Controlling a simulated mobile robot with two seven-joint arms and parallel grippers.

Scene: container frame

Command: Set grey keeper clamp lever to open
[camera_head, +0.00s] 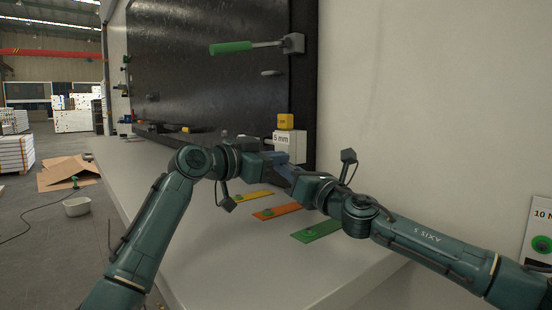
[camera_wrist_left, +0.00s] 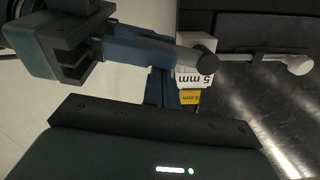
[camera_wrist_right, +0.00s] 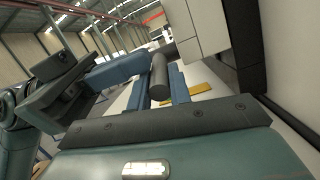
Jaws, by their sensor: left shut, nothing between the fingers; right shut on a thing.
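The grey keeper clamp lever shows in the left wrist view as a thick dark grey handle (camera_wrist_left: 195,54) on a thin rod that runs right to a pale rounded end. In the right wrist view the grey handle (camera_wrist_right: 159,76) lies between the blue fingers of my right gripper (camera_wrist_right: 164,90), which is shut on it. In the head view my arms hide most of this lever. My left gripper (camera_wrist_left: 158,88) is shut and empty, just beside the handle and the right gripper's fingers. In the head view both grippers meet near the panel's lower right corner.
A green-handled lever (camera_head: 232,47) sits higher on the dark panel (camera_head: 200,65). A yellow block (camera_head: 285,121) stands on a white 5 mm block (camera_head: 291,146) close behind the grippers. Yellow, orange (camera_head: 275,212) and green (camera_head: 318,231) strips lie on the white bench (camera_head: 240,270), whose front is clear.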

